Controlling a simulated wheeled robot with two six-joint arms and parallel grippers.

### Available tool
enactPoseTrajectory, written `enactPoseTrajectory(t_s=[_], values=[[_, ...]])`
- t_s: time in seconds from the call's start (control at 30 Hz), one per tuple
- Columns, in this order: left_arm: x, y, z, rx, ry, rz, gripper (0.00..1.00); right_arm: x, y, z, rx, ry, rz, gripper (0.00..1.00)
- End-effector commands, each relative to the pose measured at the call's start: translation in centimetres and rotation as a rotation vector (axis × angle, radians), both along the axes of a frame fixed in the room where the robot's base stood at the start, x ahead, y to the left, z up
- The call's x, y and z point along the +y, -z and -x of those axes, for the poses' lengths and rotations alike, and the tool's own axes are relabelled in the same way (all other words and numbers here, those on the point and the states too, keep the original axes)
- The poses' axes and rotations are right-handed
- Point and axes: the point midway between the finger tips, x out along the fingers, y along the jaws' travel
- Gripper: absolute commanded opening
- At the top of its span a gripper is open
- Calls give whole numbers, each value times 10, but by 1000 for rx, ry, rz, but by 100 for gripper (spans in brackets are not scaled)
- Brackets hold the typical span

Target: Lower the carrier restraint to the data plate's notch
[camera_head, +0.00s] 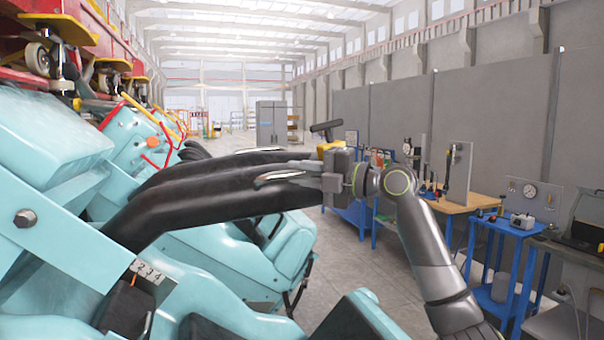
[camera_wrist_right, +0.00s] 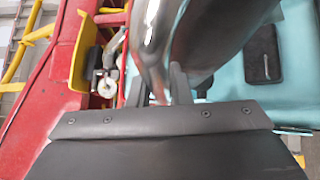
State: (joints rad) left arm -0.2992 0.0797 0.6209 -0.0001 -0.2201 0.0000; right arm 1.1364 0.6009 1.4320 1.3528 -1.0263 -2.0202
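The carrier restraint is a thick black padded bar (camera_head: 190,205) reaching out from the turquoise seat, with a chrome grab handle (camera_head: 283,176) near its far end. It stands roughly level over the seat. My right gripper (camera_head: 306,175) is at that end, with its fingers around the handle. In the right wrist view the chrome handle (camera_wrist_right: 152,40) lies between the two fingers (camera_wrist_right: 160,88), which appear closed on it. The data plate (camera_head: 148,271), a small pale plate marked 2, 3, 4, is on the turquoise side frame, with an orange mark beside it. My left gripper is out of view.
More turquoise seats (camera_head: 285,245) stand beyond and below the restraint. A red train frame with wheels (camera_head: 38,57) is overhead at left. Blue workbenches (camera_head: 500,255) with tools line the right wall. The grey floor between is open.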

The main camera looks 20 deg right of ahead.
Motion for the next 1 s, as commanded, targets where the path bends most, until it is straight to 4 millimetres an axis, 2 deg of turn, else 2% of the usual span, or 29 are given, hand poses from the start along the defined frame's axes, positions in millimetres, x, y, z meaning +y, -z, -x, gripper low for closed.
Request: enactPoseTrajectory(t_s=[0.27, 0.47, 0.67, 1.0], values=[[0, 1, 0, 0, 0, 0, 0, 0, 1, 0, 1, -1, 0, 0], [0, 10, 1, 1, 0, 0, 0, -2, 10, 0, 5, -1, -14, 0], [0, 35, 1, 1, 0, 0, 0, -8, 33, -1, 9, -1, -59, 0], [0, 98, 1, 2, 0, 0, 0, -21, 90, -1, 14, -2, -190, 0]])
